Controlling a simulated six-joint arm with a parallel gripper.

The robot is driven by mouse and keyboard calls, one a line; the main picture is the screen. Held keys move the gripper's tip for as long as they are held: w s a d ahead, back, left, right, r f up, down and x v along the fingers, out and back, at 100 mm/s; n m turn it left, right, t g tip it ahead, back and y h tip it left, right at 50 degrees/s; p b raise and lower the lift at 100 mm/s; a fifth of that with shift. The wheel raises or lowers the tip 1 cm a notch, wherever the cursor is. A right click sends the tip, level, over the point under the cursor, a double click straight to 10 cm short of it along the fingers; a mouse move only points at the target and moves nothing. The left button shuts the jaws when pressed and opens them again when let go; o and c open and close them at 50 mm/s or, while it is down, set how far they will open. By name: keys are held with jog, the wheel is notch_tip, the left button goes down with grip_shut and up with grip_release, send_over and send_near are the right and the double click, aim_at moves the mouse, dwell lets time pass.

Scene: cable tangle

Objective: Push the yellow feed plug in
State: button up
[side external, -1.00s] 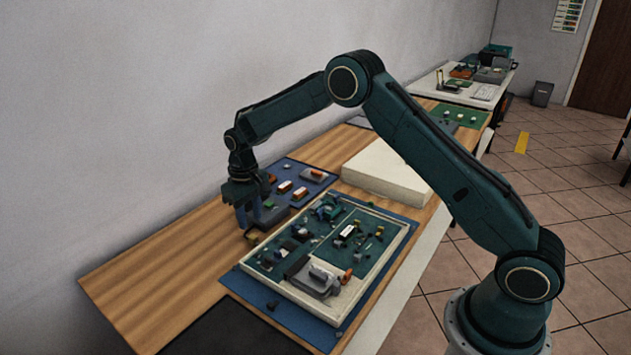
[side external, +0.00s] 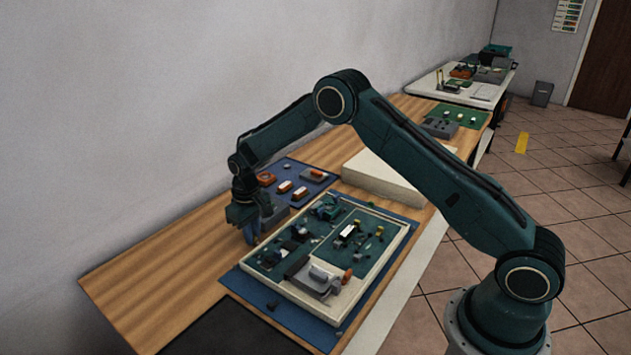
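My gripper (side external: 251,234) points down at the left end of a grey block (side external: 276,217), beside the framed board. Its fingertips are low, near the wooden bench top. A small yellow patch, which looks like the yellow feed plug (side external: 257,239), shows at the fingertips. Most of it is hidden behind the fingers. I cannot tell whether the fingers are shut on the plug or only around it, nor how deep it sits in the block.
The cream-framed green board (side external: 385,262) with several parts and cables lies just right of my gripper. A blue mat (side external: 318,172) with small orange and white parts lies behind. A pale flat box (side external: 385,178) stands at the back right. Bare wood (side external: 165,265) is at left.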

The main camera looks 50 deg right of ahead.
grip_shut()
jog(key=shift+s, duration=0.95)
jog(key=o, duration=0.6)
grip_release()
jog(key=shift+o, duration=0.2)
jog(key=shift+r, duration=0.1)
